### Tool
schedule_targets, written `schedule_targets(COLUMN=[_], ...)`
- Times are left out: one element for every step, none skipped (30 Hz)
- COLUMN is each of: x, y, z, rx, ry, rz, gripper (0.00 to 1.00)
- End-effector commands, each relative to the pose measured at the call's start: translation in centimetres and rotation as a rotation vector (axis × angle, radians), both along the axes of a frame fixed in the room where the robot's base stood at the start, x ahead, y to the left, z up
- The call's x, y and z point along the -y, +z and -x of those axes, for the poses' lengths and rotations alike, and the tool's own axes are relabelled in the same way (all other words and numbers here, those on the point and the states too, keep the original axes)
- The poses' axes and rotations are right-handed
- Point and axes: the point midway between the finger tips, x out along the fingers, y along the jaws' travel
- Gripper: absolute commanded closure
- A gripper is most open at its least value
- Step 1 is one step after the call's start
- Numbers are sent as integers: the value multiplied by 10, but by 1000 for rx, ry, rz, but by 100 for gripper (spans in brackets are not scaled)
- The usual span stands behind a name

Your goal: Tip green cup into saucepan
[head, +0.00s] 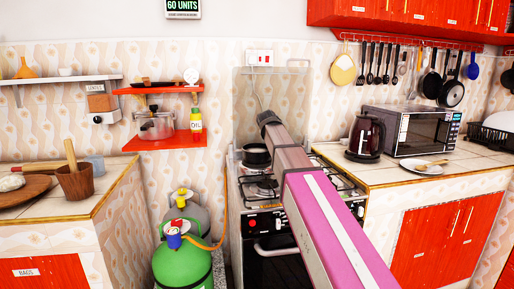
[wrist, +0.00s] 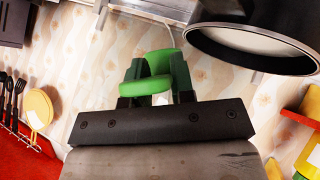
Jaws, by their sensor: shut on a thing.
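The green cup (wrist: 147,86) is between the two dark fingers of my gripper (wrist: 158,74) in the wrist view. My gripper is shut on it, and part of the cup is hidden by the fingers. The dark saucepan (wrist: 250,12) is at the upper right of the wrist view, apart from the cup, with a pale inside showing. In the head view the saucepan (head: 257,157) stands on the stove, just left of my arm. The cup does not show in the head view, where my arm reaches over the stove.
The stove (head: 263,220) stands between two tiled counters. A red shelf (head: 166,141) with a pot and an oil bottle (head: 196,125) is on the wall at left. A kettle (head: 366,136) and microwave (head: 420,131) stand at right. A green gas cylinder (head: 182,266) stands on the floor.

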Motion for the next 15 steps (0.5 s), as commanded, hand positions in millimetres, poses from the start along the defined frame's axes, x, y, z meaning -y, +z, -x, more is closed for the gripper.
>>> schedule_targets(x=[-2,-2,-3,-4,-4,-5,-5,-5,-6,-6,-7,-8,-9,-10,-11], y=[0,0,0,1,1,1,1,1,1,1,1,1,2,2,2], z=[0,0,0,0,0,0,0,1,1,1,1,1,1,1,1], rx=[1,1,2,3,3,4,4,5,5,6,6,7,8,9,11], ry=[0,1,0,0,0,1,1,1,0,1,1,1,0,1,0], rz=[10,16,23,27,31,37,41,44,49,53,59,69,78,86,97], gripper=[100,100,100,100,100,100,100,100,100,100,100,100,100,100,100])
